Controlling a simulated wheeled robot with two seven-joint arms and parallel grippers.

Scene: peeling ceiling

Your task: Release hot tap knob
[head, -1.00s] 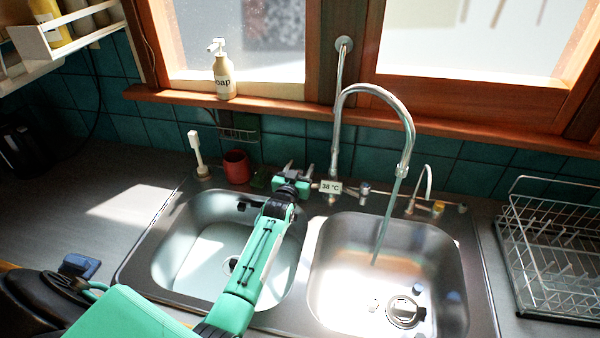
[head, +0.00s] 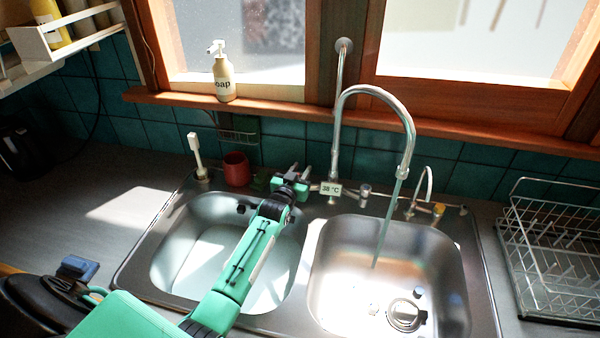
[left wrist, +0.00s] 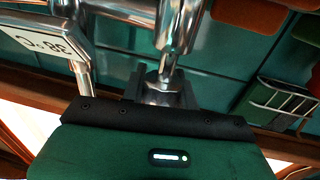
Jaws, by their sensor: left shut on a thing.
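The chrome tap (head: 400,105) arches over the right basin, with a stream of water falling from its spout. A small sign reading 38 °C (head: 330,188) is at its base; it also shows upside down in the left wrist view (left wrist: 47,33). My left gripper (head: 306,178) is at the left end of the tap body. In the left wrist view its dark fingers (left wrist: 163,88) are shut around the chrome hot tap knob (left wrist: 165,72). The gripper hides much of the knob in the head view. My right gripper is not in view.
A red cup (head: 236,169) and a white brush (head: 197,152) stand behind the left basin (head: 175,255). A soap bottle (head: 223,78) is on the sill. A wire dish rack (head: 550,240) stands right of the sink. The counter at left is mostly clear.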

